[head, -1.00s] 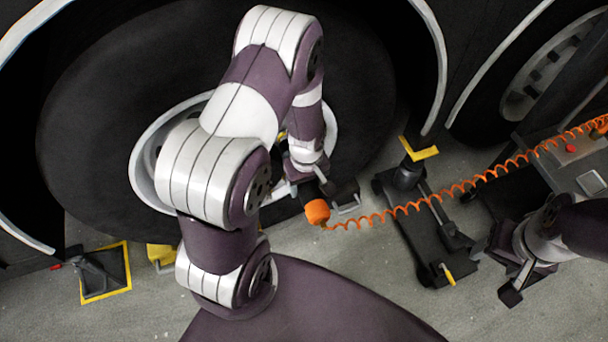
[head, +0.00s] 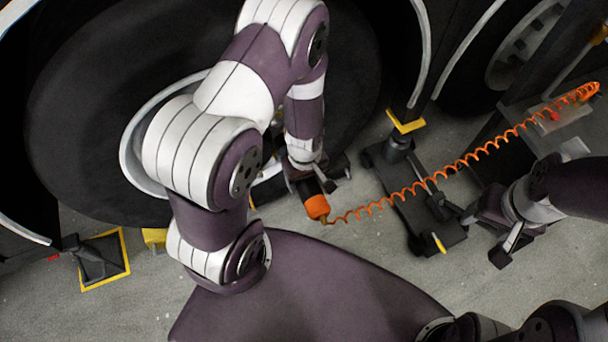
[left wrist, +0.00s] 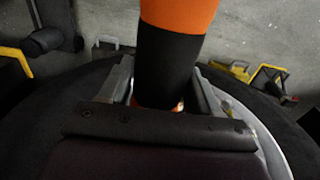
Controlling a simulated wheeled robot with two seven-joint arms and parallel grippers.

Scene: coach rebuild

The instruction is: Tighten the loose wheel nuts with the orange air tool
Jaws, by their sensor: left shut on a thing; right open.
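The orange air tool (head: 317,206) is held at the big wheel by my left gripper (head: 318,176), which is shut on it. In the left wrist view the tool's orange and black body (left wrist: 178,14) stands between the fingers of the left gripper (left wrist: 165,92). The near wheel (head: 85,110) has a pale rim (head: 133,150), mostly hidden behind my left arm. The wheel nuts and the tool's working end are hidden. My right gripper (head: 500,240) is open and empty above the floor at the right.
A coiled orange hose (head: 440,178) runs from the tool to a cart (head: 560,128) at the right. A black floor jack (head: 425,210) with a yellow top stands beside the wheel. A yellow-edged plate (head: 105,260) lies at the left. A second wheel (head: 525,50) is at the upper right.

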